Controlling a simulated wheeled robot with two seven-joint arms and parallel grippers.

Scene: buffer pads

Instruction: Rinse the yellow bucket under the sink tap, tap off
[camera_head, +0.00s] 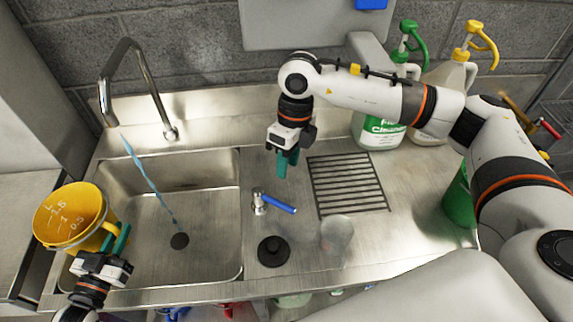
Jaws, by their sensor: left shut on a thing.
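The yellow bucket (96,238) is at the left edge of the sink basin (215,190), tilted so its inside with volume marks shows. My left gripper (118,240) is shut on its handle at the right side. A tap lever with a blue handle (280,203) sits on the counter right of the basin. My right gripper (286,162) hangs above and behind the lever, apart from it; its finger gap is unclear.
A black round stopper (273,251) and a clear cup (337,234) stand at the counter front. A drain grate (347,184) lies behind the cup. Cleaner bottles (382,122) with green and yellow pumps stand at the back right. A green container (459,200) is partly hidden by my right arm.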

